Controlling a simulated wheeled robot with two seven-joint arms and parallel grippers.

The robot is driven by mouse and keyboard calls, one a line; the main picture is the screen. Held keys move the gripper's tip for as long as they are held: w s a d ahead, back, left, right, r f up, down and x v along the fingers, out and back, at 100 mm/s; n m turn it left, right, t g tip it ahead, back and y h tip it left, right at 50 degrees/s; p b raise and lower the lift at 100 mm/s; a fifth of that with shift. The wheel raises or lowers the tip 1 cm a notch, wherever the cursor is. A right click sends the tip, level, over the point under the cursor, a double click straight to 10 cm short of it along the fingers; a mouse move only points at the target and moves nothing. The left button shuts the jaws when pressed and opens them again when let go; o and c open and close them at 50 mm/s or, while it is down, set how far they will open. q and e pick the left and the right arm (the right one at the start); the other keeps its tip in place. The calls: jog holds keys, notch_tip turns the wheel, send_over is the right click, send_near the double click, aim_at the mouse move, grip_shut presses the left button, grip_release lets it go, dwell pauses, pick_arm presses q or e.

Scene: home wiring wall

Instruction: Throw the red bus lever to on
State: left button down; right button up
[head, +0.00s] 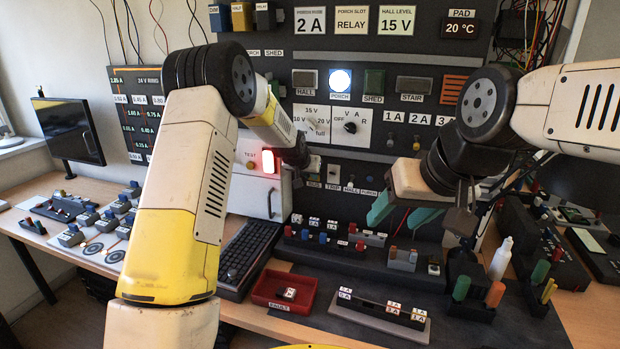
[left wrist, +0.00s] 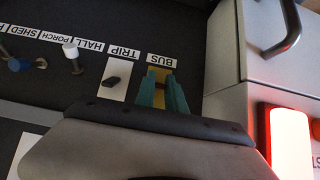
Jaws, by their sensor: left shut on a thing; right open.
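My left gripper (left wrist: 162,94) is at the BUS position of the wall panel, its teal fingers closed together in front of a yellow plate (left wrist: 162,74). A small dark reddish bit of the bus lever (left wrist: 160,84) shows between the fingers, which are shut on it. The rest of the lever is hidden, so I cannot tell its position. The BUS label (left wrist: 162,60) is beside the fingertips. My right gripper (head: 403,212) is open and empty above the bench.
A TRIP switch (left wrist: 112,81) and a white-topped switch (left wrist: 70,50) sit beside the bus lever. A box with a glowing red lamp (head: 268,161) and a handle stands close by. A keyboard (head: 247,254) and a red tray (head: 284,292) lie on the bench below.

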pick_arm(q)
jog(key=shift+w+d+r+g+y, duration=0.15)
jog(key=shift+r+g+y, duration=0.15)
jog(key=shift+g, duration=0.45)
jog(key=shift+w+a+r+g+y, duration=0.1)
jog(key=shift+r+g+y, duration=0.1)
jog(key=shift+r+g, duration=0.4)
jog(key=shift+f+g, duration=0.2)
jog(key=shift+g, duration=0.05)
jog(key=c, duration=1.4)
grip_release()
jog(key=v, duration=0.7)
jog(key=shift+s+r, duration=0.15)
jog(key=shift+r, duration=0.15)
jog(key=shift+r, duration=0.1)
